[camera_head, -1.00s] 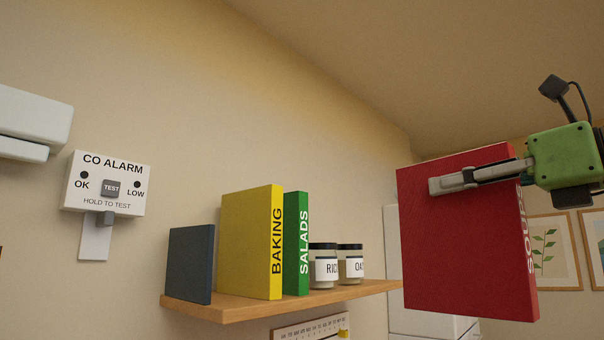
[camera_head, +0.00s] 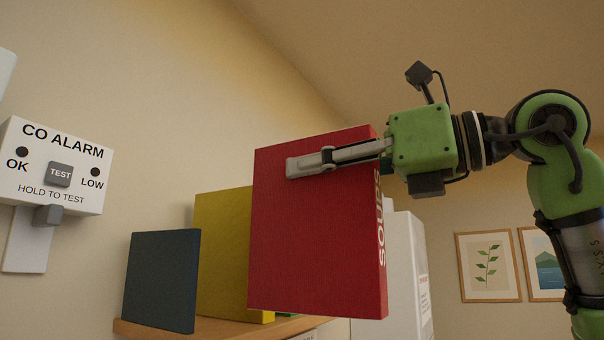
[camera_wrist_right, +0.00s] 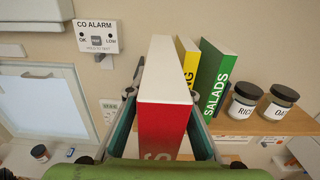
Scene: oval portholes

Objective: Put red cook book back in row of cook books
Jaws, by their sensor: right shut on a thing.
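The red cook book (camera_head: 310,240), with "SOUPS" on its spine, is upright in my right gripper (camera_head: 310,163). In the right wrist view the red book (camera_wrist_right: 163,80) stands between the two fingers (camera_wrist_right: 163,97). In the head view it hides part of the yellow book (camera_head: 222,250) and nearly all of the green book. The wrist view shows the yellow book (camera_wrist_right: 187,62) and the green "SALADS" book (camera_wrist_right: 217,80) side by side on the shelf, right of the red book. A dark blue book (camera_head: 162,282) stands at the left on the wooden shelf (camera_head: 128,327). My left gripper is not in view.
Two labelled jars, rice (camera_wrist_right: 243,102) and another (camera_wrist_right: 280,102), stand right of the green book. A CO alarm (camera_head: 55,165) hangs on the wall to the left. Between the dark blue and yellow books, the head view shows little gap.

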